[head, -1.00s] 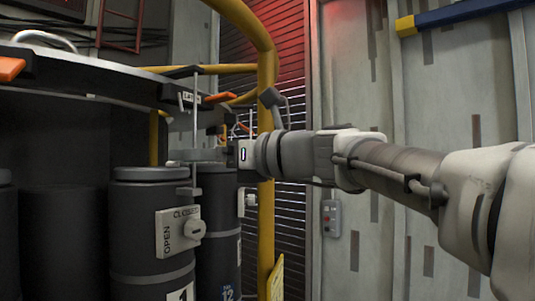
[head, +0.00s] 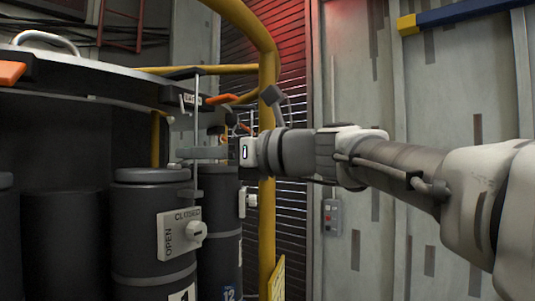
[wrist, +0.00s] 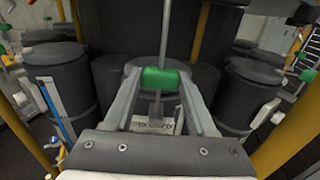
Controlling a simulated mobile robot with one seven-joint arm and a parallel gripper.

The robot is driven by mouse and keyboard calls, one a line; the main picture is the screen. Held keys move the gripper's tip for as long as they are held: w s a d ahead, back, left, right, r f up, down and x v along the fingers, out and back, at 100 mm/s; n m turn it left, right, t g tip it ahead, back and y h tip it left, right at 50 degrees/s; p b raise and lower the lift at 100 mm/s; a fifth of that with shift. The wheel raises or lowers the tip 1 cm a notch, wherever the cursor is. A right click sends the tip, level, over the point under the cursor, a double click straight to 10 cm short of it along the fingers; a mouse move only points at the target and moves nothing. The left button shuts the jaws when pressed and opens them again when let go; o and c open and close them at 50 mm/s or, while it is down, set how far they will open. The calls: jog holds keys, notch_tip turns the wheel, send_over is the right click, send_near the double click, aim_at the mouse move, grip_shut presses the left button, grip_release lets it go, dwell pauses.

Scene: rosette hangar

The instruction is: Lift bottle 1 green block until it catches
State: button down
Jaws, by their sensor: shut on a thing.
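The green block (wrist: 160,79) sits on a thin upright rod (wrist: 166,40) in the middle of the wrist view. My gripper (wrist: 158,88) is shut on it, one finger on each side. In the head view my gripper (head: 188,154) reaches in from the right, just above and behind the top of bottle 1 (head: 150,200), and the block is hidden by the fingers. Bottle 1 is a dark grey upright cylinder with a partly cut-off number label at the bottom. Whether the block is caught on anything cannot be seen.
An OPEN/CLOSED plate with a white knob (head: 196,230) is on bottle 1. Bottle 12 (head: 222,225) stands to its right. A yellow post (head: 267,220) rises close behind my wrist. A dark round rim (head: 110,68) with an orange handle overhangs the bottles.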

aim_at(197, 101)
jog(key=shift+r+p, duration=2.4)
jog(key=shift+r, duration=2)
jog(key=shift+c, duration=1.2)
grip_release()
jog(key=shift+f, duration=0.15)
jog(key=v, duration=0.9)
jog(key=shift+b, duration=0.3)
jog(key=shift+f, duration=0.1)
